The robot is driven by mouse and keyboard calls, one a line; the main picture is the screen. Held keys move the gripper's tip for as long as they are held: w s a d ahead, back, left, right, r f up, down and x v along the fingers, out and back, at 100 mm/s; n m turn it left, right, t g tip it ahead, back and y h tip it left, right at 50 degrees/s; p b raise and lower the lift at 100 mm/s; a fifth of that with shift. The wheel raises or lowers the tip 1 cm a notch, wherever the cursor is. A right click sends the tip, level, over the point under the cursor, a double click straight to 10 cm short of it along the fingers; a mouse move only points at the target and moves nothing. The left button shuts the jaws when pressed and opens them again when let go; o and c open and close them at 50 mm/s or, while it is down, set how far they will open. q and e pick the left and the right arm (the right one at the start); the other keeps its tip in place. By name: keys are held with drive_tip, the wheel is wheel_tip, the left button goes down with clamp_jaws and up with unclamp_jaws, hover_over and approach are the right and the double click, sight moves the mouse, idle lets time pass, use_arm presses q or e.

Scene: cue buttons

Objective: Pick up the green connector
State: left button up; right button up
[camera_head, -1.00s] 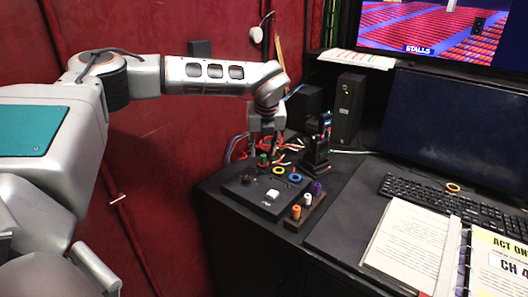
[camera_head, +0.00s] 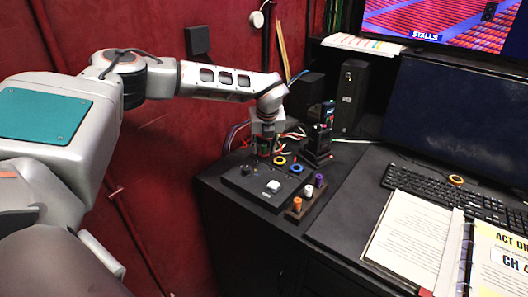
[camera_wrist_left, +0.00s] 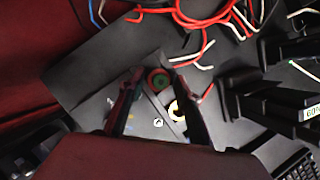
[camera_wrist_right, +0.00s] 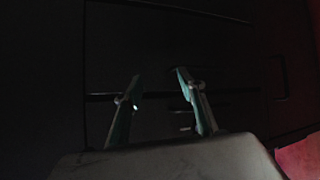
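In the head view the left gripper (camera_head: 265,150) mostly covers the connector, and only a little green shows between the fingers. My right gripper (camera_wrist_right: 158,73) is open and empty in front of a dark surface, and it is not in the head view.
The panel also has a yellow ring (camera_head: 280,160), a blue ring (camera_head: 296,168) and a white button (camera_head: 273,186). A small block beside it holds orange (camera_head: 297,204), white (camera_head: 308,191) and purple (camera_head: 319,179) pegs. Red and white cables (camera_wrist_left: 205,20) and a black holder (camera_head: 317,145) are close behind.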

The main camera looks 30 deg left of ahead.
sight(264, 146)
use_arm(q)
clamp_jaws()
drive_tip(key=shift+r, duration=0.1)
wheel_tip(264, 146, up, 20)
drive_tip(key=shift+b, duration=0.45)
idle(0.5)
